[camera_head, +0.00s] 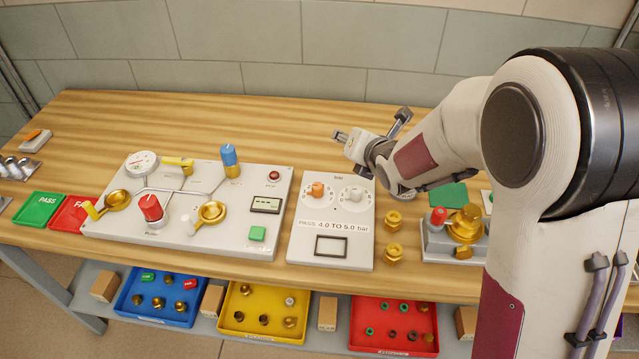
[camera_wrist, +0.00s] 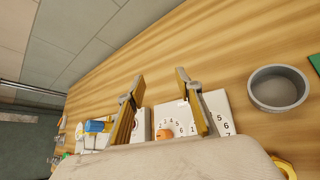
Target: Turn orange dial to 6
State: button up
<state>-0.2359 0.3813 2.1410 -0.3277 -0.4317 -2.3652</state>
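The orange dial (camera_head: 317,189) sits on a white dial plate (camera_head: 306,240), at the left of a pale grey-white dial (camera_head: 354,194). In the wrist view the orange dial (camera_wrist: 164,134) shows low between my fingers, with printed numbers around it. Its lower part is hidden by my gripper body, and I cannot tell which number it points to. My gripper (camera_head: 372,124) is open and empty, above and behind the right part of the plate, apart from both dials. Its two spread fingers also show in the wrist view (camera_wrist: 160,88).
A larger panel (camera_head: 185,245) with a gauge, a red knob, a blue knob and brass valves stands left of the plate. Brass fittings (camera_head: 393,252) stand close at its right. A round grey cup (camera_wrist: 278,88) is near my gripper. The wood behind the panels is clear.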

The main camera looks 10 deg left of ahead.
jog(key=w+m+h, duration=0.1)
jog(key=m, duration=0.3)
jog(key=m+g, duration=0.8)
jog(key=m, duration=1.3)
send_near(319, 186)
jog(key=shift+w+a+f, duration=0.1)
jog(key=shift+a+f, duration=0.2)
jog(key=shift+f, duration=0.3)
jog(key=shift+f, duration=0.1)
jog(key=shift+x, duration=3.8)
grip_shut()
